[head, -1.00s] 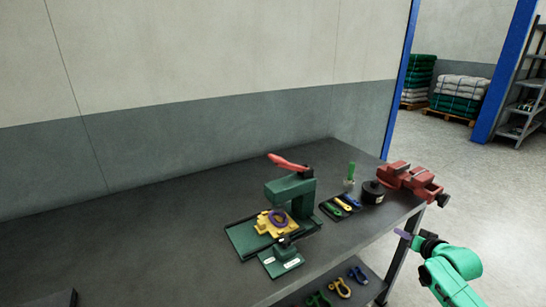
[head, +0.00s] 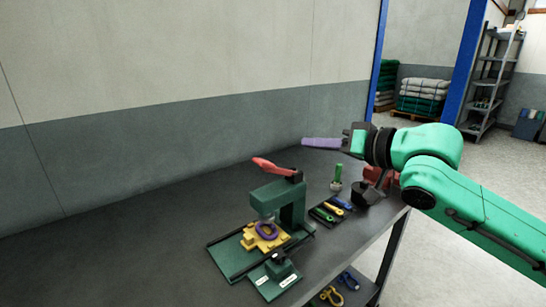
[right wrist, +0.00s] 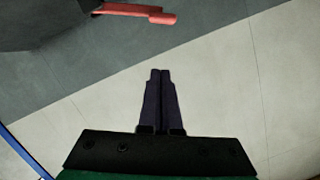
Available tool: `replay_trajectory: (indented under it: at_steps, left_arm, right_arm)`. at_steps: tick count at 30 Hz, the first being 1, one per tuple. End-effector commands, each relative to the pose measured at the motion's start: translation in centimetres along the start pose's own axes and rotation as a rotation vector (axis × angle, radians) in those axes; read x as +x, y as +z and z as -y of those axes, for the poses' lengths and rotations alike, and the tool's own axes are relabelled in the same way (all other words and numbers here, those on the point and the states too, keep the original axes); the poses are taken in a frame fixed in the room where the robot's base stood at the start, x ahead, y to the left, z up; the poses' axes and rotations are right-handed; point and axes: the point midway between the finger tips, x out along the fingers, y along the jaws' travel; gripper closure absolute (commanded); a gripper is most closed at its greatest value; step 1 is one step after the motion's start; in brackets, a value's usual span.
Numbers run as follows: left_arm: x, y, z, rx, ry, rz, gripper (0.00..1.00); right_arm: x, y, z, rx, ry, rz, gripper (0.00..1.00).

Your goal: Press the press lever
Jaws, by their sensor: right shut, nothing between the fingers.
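The press lever (head: 274,165) is a red handle on top of the green press (head: 292,201), which stands on the dark bench. It points to the left and tilts slightly up. A yellow fixture (head: 258,243) with a purple ring (head: 267,229) sits under the press head. My right gripper (head: 305,142) has purple fingers, shut and empty, pointing left. In the picture it is above and right of the lever, apart from it. In the right wrist view the shut fingers (right wrist: 160,72) show in the middle, and the red lever (right wrist: 140,11) is at the top. My left gripper is out of view.
Right of the press are a small tray of coloured tools (head: 330,212), a green-handled tool (head: 337,178) and a dark round object (head: 364,193). A red vise is partly hidden behind my right arm. A green block with labels (head: 275,275) stands in front. The bench's left side is clear.

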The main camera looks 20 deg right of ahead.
Motion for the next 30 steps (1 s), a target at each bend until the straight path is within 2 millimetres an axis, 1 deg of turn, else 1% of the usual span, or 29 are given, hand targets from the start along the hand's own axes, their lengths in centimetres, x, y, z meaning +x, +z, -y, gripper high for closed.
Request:
replay_trajectory:
  at_steps: [2, 5, 6, 7, 17, 18, 19, 22, 25, 30]
  left_arm:
    - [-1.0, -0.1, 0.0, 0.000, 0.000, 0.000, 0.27]
    - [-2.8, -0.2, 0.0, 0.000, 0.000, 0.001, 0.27]
    - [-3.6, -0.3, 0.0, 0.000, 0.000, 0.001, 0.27]
    - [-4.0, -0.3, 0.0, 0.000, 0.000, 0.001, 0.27]
    - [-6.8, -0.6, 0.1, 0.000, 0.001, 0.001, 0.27]
    - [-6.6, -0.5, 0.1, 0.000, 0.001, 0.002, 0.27]
    - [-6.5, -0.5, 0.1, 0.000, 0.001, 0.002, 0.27]
    - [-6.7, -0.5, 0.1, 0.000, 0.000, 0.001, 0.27]
    - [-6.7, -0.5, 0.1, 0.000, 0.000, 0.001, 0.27]
    - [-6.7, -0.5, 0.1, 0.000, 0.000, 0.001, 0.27]
  right_arm:
    - [0.3, -0.5, 0.2, 0.005, -0.003, -0.003, 1.00]
    - [1.4, -0.9, 0.4, 0.007, -0.005, -0.003, 1.00]
    - [2.1, -0.9, 0.7, 0.006, -0.008, -0.001, 1.00]
    - [2.7, -0.9, 0.7, 0.006, -0.008, -0.002, 1.00]
    - [10.0, -0.5, 0.5, 0.002, -0.005, 0.000, 1.00]
    - [10.3, 0.8, 0.2, 0.001, -0.001, 0.005, 1.00]
    - [10.4, 1.5, 0.1, -0.001, -0.001, 0.005, 1.00]
    - [10.7, 2.9, 0.1, -0.001, -0.001, 0.003, 1.00]
    - [10.8, 3.7, 0.1, -0.001, 0.000, 0.001, 1.00]
    - [10.9, 3.9, 0.1, -0.002, -0.002, -0.001, 1.00]
